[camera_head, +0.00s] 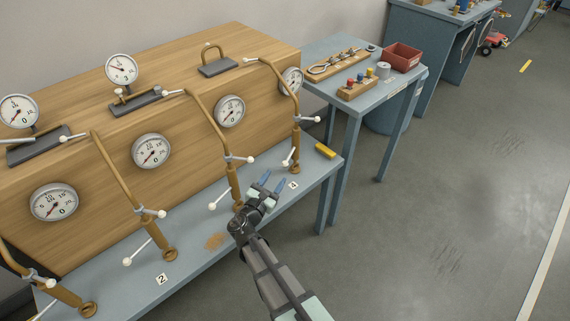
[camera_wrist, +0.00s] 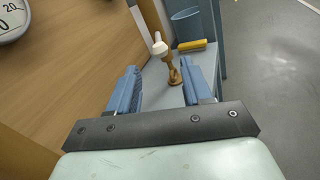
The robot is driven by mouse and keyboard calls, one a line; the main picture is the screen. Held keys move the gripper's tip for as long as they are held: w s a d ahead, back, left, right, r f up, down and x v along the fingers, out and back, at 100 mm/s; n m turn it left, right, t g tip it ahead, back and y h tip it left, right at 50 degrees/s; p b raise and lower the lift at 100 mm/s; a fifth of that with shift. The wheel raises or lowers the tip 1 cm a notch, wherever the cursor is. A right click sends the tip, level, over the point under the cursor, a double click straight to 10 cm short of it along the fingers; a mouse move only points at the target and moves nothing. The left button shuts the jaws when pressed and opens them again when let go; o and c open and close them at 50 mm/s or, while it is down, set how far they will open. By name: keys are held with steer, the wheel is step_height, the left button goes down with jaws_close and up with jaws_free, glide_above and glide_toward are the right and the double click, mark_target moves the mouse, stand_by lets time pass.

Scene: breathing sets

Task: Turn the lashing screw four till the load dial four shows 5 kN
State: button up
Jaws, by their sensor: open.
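The lashing screw four (camera_head: 296,140) is the far-right brass post on the blue-grey bench, with white-knobbed bars. A label, too small to read surely, lies by its foot. Load dial four (camera_head: 291,80) is the round white gauge behind it on the wooden panel. The brass rod partly covers this dial, and its reading is too small to tell. My gripper (camera_head: 272,182) is open and empty over the bench, left of and in front of the screw. In the wrist view, the screw's brass foot (camera_wrist: 174,74) and a white knob (camera_wrist: 157,46) show beyond the open fingers, not touching them.
Similar brass posts stand to the left, the nearest (camera_head: 233,180) close beside my gripper. A yellow block (camera_head: 325,151) lies right of the screw. A side table (camera_head: 400,84) holds a red bin (camera_head: 402,57). The floor at right is clear.

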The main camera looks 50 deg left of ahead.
mark_target(285, 163)
steer(key=x, duration=0.8)
steer(key=shift+w+a, duration=0.1)
steer(key=shift+w, duration=0.25)
steer(key=shift+c, duration=0.2)
jaws_close()
